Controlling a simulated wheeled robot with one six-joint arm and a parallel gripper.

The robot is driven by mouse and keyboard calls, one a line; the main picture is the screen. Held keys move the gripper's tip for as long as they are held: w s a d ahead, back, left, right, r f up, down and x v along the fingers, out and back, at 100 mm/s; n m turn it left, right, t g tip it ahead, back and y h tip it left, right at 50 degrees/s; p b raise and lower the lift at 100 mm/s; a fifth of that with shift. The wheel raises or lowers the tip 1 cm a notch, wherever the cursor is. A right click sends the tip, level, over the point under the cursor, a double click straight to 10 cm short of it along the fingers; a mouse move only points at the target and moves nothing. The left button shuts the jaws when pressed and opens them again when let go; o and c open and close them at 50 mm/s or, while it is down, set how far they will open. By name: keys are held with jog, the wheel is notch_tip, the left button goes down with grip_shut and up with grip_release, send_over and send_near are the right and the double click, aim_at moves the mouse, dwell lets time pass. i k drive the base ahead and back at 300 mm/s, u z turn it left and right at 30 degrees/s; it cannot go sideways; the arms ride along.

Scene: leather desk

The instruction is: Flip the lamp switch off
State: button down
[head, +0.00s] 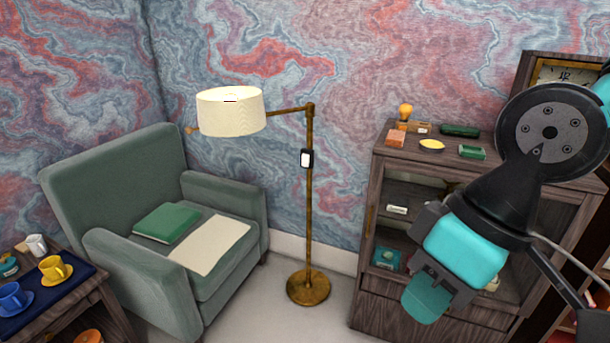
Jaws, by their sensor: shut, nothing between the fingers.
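A brass floor lamp (309,215) stands upright between the armchair and the cabinet, with a round base on the floor. Its cream shade (231,112) hangs to the left on a side arm and looks bright. The lamp switch (307,158) is a white rocker in a black housing on the upper pole; its on or off position is too small to tell. My gripper (428,300) is at the right, in front of the cabinet, pointing down and left. It is shut and empty, apart from the lamp and to the right of its pole.
A green armchair (110,190) with a green book (166,222) and a cream cloth (210,245) stands left. A small table with a yellow cup (54,268) is at lower left. A wooden cabinet (362,285) with small items on top stands right. Open space surrounds the pole's front.

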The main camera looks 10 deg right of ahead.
aim_at(305, 158)
jog(key=z, duration=0.05)
jog(key=i, duration=1.8)
jog(key=u, duration=0.25)
